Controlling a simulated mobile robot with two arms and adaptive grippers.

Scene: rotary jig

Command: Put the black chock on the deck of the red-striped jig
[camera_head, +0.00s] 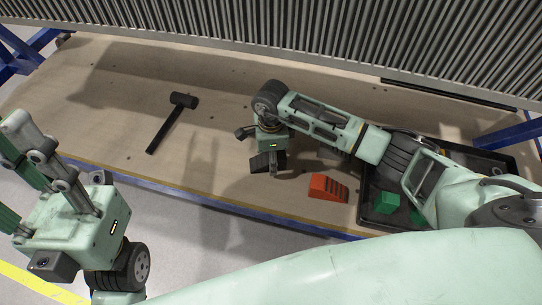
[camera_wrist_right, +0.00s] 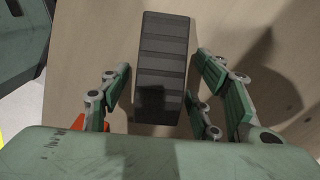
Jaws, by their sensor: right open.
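The black chock (camera_wrist_right: 163,50), a ribbed dark wedge, rests on the wooden tabletop. It also shows in the head view (camera_head: 260,163), partly covered by my right gripper (camera_head: 269,163). In the right wrist view, my right gripper (camera_wrist_right: 165,85) is open, with its fingers on either side of the chock and gaps visible beside it. My left gripper (camera_head: 38,160) is at the left edge of the head view, away from the chock, and I cannot tell its opening. I see no red-striped jig in either view.
A red chock with dark ribs (camera_head: 328,187) lies right of the black one. A dark tray (camera_head: 373,214) with green blocks (camera_head: 386,202) is partly under my right arm. A black mallet (camera_head: 172,122) lies at left. A corrugated grey panel (camera_head: 330,35) borders the back.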

